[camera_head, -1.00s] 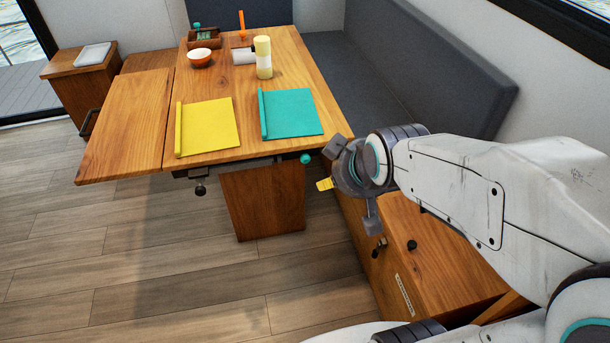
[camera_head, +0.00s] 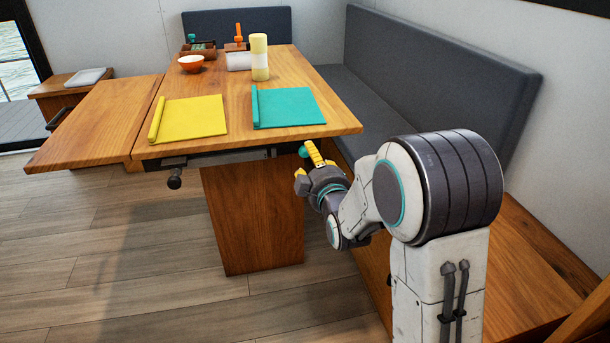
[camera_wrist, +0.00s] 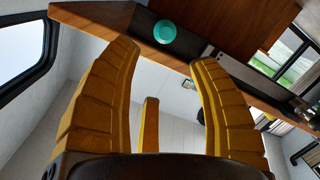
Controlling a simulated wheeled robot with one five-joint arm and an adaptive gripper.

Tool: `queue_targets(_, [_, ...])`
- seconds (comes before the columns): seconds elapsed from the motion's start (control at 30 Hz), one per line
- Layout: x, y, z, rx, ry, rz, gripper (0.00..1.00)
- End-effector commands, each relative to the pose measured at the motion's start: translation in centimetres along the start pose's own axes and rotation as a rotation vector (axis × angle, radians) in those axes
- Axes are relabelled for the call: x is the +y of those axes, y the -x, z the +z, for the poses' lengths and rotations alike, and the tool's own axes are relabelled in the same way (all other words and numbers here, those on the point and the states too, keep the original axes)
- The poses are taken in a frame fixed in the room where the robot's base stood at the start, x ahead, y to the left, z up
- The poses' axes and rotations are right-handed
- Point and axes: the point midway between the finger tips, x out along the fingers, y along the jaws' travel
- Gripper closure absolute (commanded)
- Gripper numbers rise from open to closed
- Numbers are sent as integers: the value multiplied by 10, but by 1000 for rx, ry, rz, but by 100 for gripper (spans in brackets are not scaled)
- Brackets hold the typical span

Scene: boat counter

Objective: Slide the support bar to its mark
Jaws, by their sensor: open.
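The dark support bar (camera_head: 235,157) runs under the front edge of the wooden table (camera_head: 330,100). A teal knob (camera_head: 303,151) sits near its right end, and a black knob (camera_head: 174,179) hangs further left. The mark cannot be made out. My gripper (camera_head: 306,163) is just below the table's front right corner, beside the teal knob. In the wrist view, my yellow fingers (camera_wrist: 165,60) are spread and empty. The teal knob (camera_wrist: 165,32) shows beyond the gap between their tips, on the dark rail under the tabletop. Whether any finger touches it is unclear.
A yellow mat (camera_head: 190,120) and a teal mat (camera_head: 288,106) lie on the table. A grey bench (camera_head: 370,110) is to the right. Floor at left is clear.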

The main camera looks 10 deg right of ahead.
Motion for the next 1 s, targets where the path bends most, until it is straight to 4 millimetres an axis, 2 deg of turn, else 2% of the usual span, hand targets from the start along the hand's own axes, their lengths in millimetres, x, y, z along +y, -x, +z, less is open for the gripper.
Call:
queue_targets(0.03, [-10, -5, 12, 15, 14, 14, 45])
queue_targets(0.23, [-17, -12, 19, 61, 50, 56, 45])
queue_targets(0.47, [-17, -26, 19, 73, 60, 69, 45])
queue_targets(0.8, [-14, -64, 16, 72, 59, 68, 45])
queue_targets(1.0, [-13, -79, 15, 72, 58, 67, 45])
